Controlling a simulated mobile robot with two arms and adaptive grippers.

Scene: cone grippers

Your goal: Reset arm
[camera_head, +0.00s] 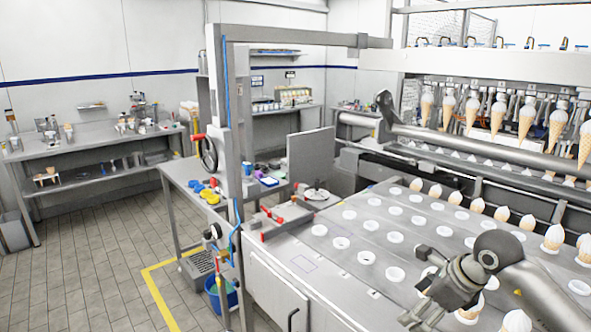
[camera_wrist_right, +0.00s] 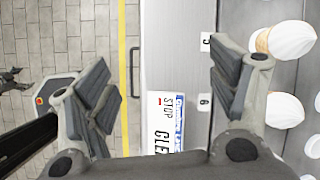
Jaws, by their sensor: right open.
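My right arm comes in from the lower right in the head view, bent over the conveyor. Its gripper (camera_head: 420,285) is above the perforated conveyor top, close to the front edge. In the right wrist view the gripper (camera_wrist_right: 165,90) has its two dark fingers wide apart, with nothing between them. Below the gap lie the machine's pale edge and a white label (camera_wrist_right: 180,120). My left arm and gripper do not show in the head view. A small dark shape at the left edge of the wrist view is too unclear to name.
The conveyor plate (camera_head: 372,228) has rows of round holes. Several white-topped cones (camera_head: 554,238) stand in holes near my right arm, and more hang from the machine behind. A metal post frame (camera_head: 228,120) and a side table with coloured items (camera_head: 210,190) stand left. Tiled floor (camera_head: 90,250) is open.

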